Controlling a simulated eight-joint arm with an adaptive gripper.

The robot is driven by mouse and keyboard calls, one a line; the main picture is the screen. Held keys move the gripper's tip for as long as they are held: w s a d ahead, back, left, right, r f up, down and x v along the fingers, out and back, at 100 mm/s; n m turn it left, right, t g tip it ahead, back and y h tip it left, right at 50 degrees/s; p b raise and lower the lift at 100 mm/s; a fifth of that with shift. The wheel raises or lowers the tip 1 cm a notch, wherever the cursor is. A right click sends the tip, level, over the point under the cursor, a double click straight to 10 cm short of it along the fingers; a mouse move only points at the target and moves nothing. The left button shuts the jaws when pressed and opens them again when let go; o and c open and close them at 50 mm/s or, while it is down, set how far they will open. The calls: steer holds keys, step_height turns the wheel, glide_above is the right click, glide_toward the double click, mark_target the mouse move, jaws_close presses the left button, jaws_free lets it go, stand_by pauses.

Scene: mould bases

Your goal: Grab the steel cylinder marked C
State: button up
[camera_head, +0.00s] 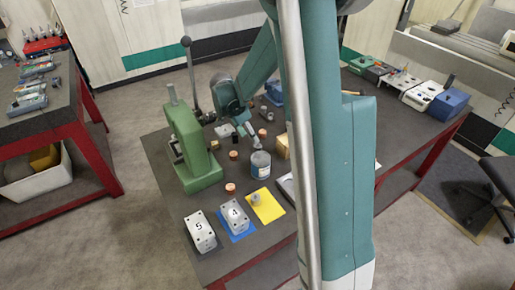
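Several small cylinders stand on the dark worktop. Copper-coloured ones are near the front (231,188), in the middle (234,155) and farther back (262,133). A small dark cylinder (236,140) stands near the middle one. A small grey metal piece (256,198) is on the yellow sheet (268,208). No letter C is legible on any of them, so I cannot tell which is the steel cylinder. My gripper (245,131) is over the middle of the worktop, behind the grey-blue can. It is too small to tell whether it is open or holds anything.
A green press (191,150) with a tall lever stands at left. The grey-blue can (260,165) is mid-table. Blocks marked 5 (199,232) and 4 (235,215) are at the front; block 4 is on a blue sheet. My teal arm hides the table's right-centre.

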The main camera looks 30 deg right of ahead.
mark_target(258, 145)
steer(key=shift+m+g, duration=0.4)
steer(key=shift+m, duration=0.5)
steer(key=shift+w+d+f, duration=0.2)
steer(key=shift+d+f, duration=0.15)
steer(key=shift+f, duration=0.2)
steer(key=shift+w+d+f, duration=0.25)
steer(key=shift+d+f, duration=0.1)
steer(key=shift+f, duration=0.25)
steer(key=shift+w+d+f, duration=0.2)
steer(key=shift+d+f, duration=0.15)
steer(key=shift+f, duration=0.2)
steer(key=shift+f, duration=0.1)
steer(key=shift+x, duration=1.2)
steer(key=shift+d+f, duration=0.1)
steer(key=shift+p+x, duration=0.45)
steer(key=shift+x, duration=2.1)
steer(key=shift+w, duration=0.2)
steer(key=c, duration=1.2)
